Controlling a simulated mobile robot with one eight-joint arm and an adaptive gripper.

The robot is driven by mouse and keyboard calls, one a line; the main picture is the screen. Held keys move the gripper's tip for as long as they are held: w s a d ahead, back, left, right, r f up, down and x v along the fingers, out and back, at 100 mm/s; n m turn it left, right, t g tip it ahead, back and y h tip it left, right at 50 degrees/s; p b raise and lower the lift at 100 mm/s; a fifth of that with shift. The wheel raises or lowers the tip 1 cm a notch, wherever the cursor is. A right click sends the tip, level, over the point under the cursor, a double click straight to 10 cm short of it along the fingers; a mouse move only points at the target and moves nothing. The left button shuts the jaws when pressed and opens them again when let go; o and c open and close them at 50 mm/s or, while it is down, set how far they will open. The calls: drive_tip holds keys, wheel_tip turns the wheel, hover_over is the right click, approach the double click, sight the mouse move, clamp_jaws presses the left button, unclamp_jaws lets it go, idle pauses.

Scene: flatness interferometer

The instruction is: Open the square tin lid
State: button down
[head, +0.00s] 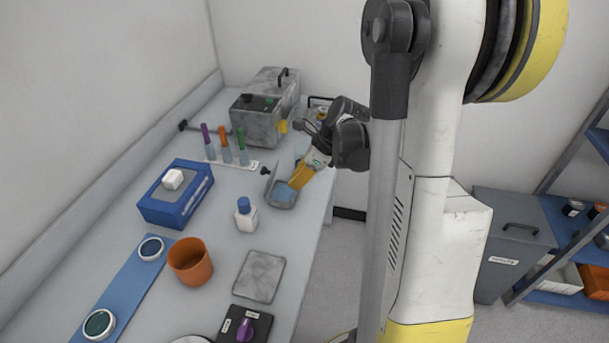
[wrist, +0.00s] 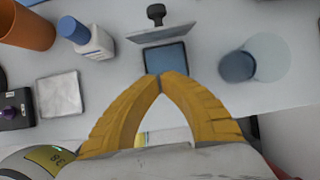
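The square tin (head: 283,203) is grey with a blue inside and sits near the right edge of the bench. It also shows in the wrist view (wrist: 166,57). Its lid (wrist: 161,33) stands raised, roughly upright, along the tin's far side. A black knob (wrist: 156,13) sticks out from the lid's far face; it shows in the head view too (head: 265,171). My gripper (wrist: 160,77) has its yellow fingertips together with nothing seen between them. The tips are at the tin's near edge in the wrist view; I cannot tell whether they touch it. In the head view, my gripper (head: 293,183) partly covers the tin.
A blue-capped white bottle (head: 246,215), an orange cup (head: 190,264) and a grey square plate (head: 259,277) stand nearby. Colored vials (head: 225,150) and a grey machine (head: 256,122) are behind. A dark disc (wrist: 236,67) and a pale disc (wrist: 271,57) lie right of the tin.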

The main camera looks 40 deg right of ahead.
sight(271, 173)
drive_tip(key=shift+w+a+r+b, duration=0.15)
drive_tip(key=shift+w+a+b, duration=0.05)
drive_tip(key=shift+w+a, duration=0.55)
drive_tip(key=shift+w+a+r+b, duration=0.1)
drive_tip(key=shift+w+a+b, duration=0.1)
drive_tip(key=shift+w+a, duration=0.55)
drive_tip(key=shift+w+d, duration=0.15)
drive_tip(key=shift+d, duration=0.05)
drive_tip(key=shift+w+a+r+g+h+p, duration=0.3)
drive_tip(key=shift+w+a+r+g+p, duration=0.15)
drive_tip(key=shift+p, duration=0.4)
drive_tip(key=shift+w+a+r+g+h+p, duration=0.25)
drive_tip(key=shift+w+g+h+p, duration=0.2)
drive_tip(key=shift+g+h+p, duration=0.25)
drive_tip(key=shift+w+a+f, duration=0.1)
drive_tip(key=shift+w+a, duration=0.1)
drive_tip(key=shift+w, duration=0.1)
drive_tip(key=shift+s+d, duration=0.1)
